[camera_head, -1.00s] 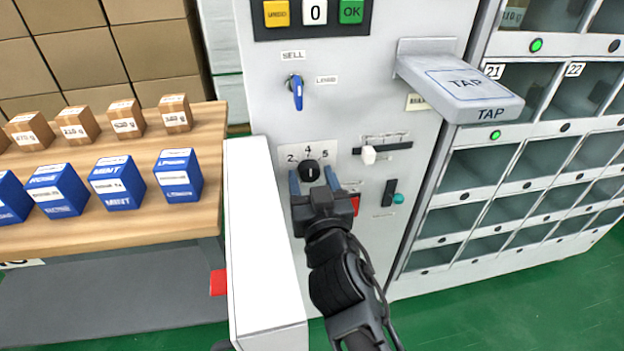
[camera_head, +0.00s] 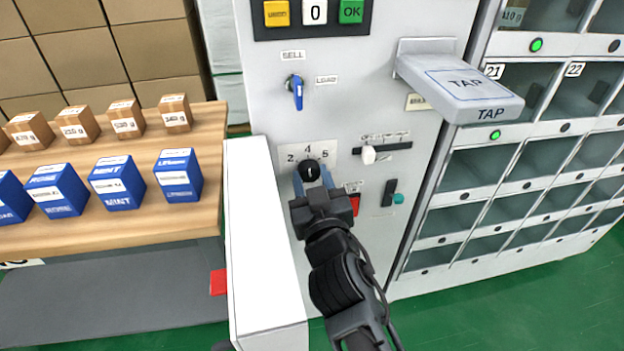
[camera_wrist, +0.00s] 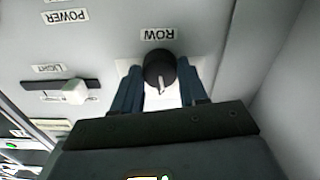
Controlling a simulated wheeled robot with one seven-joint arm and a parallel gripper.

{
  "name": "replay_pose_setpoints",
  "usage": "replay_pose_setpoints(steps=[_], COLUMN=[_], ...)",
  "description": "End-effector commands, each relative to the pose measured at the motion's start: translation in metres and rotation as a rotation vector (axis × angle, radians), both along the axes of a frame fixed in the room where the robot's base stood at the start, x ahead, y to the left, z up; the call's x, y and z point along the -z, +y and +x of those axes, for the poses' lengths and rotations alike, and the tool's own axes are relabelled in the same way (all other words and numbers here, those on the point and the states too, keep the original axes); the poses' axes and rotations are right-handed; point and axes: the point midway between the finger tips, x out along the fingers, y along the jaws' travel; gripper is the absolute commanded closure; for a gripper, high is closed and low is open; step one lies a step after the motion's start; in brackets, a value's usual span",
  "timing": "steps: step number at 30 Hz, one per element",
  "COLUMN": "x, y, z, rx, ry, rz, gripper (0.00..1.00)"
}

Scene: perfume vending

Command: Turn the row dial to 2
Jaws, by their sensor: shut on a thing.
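The row dial is a round black knob (camera_head: 309,170) with a white pointer mark, set on a white plate (camera_head: 328,153) marked 2, 4 and 5. Its pointer stands near upright, toward the 4. My gripper (camera_head: 311,180) reaches it from below, its blue fingers closed on the knob's two sides. In the wrist view the knob (camera_wrist: 159,70) sits between the fingertips under an upside-down ROW label (camera_wrist: 158,34). The fingers and gripper body hide the lower part of the plate.
Close around the dial are a white slider (camera_head: 369,154), a red switch (camera_head: 353,204), a green-tipped lever (camera_head: 397,198) and the blue SELL/LOAD knob (camera_head: 297,91). A TAP shelf (camera_head: 462,88) juts out at upper right. A white ledge (camera_head: 258,235) stands at left.

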Motion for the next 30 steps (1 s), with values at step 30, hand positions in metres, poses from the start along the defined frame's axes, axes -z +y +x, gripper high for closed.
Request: replay_pose_setpoints(steps=[30], x=[0.0], y=[0.0005], z=[-0.0005], rx=[-0.001], ry=[-0.196], rz=[-0.681], gripper=[0.88])
